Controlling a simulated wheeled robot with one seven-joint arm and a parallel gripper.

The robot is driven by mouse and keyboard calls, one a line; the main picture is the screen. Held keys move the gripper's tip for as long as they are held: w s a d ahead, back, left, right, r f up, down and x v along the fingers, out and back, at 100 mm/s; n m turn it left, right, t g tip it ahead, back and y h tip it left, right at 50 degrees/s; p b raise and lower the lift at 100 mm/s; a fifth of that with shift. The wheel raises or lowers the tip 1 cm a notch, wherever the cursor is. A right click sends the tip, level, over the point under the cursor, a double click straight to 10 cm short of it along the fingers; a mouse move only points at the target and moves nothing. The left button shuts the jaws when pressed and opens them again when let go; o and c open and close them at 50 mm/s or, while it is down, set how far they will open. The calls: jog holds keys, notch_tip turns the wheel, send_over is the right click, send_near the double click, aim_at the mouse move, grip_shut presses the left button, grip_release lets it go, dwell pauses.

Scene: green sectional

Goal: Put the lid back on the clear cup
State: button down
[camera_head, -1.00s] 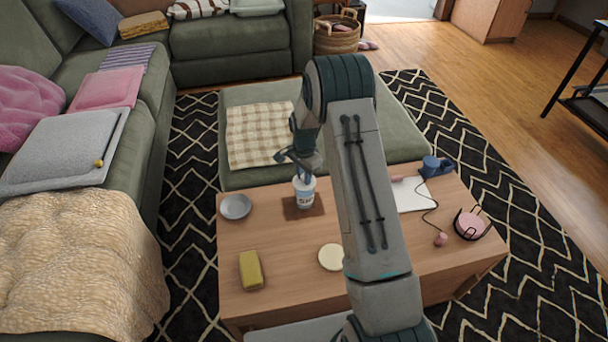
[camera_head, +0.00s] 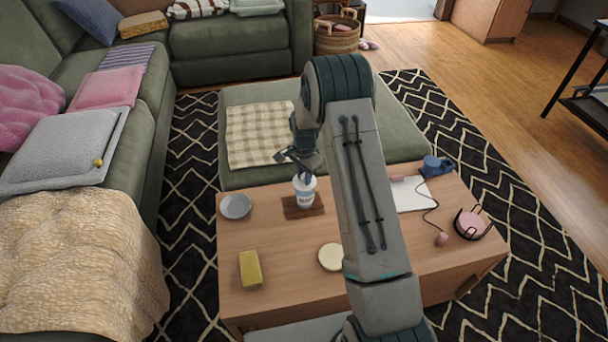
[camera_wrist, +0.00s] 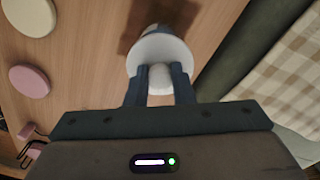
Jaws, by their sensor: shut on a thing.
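The clear cup (camera_head: 305,199), with a printed label, stands upright on a brown mat (camera_head: 290,210) on the wooden coffee table. My gripper (camera_head: 301,172) is directly over the cup, pointing down. In the wrist view my gripper (camera_wrist: 160,74) has its two blue fingers shut on the round knob of the white lid (camera_wrist: 150,50). The lid is at the cup's top, and it hides most of the cup in the wrist view. I cannot tell whether the lid is fully seated on the rim or slightly above it.
On the table are a grey dish (camera_head: 236,206), a yellow sponge-like block (camera_head: 250,270), a cream disc (camera_head: 331,257), white paper (camera_head: 411,196), a blue device (camera_head: 436,167) and a pink coaster in a black holder (camera_head: 471,224). A green ottoman (camera_head: 240,181) adjoins the table's far side.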

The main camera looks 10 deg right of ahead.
dwell(0.3)
jog(key=c, duration=0.7)
grip_release()
jog(key=shift+r, duration=0.15)
jog(key=shift+r+p, duration=2)
jog(key=shift+r, duration=1.35)
jog(key=shift+c, duration=0.2)
grip_shut()
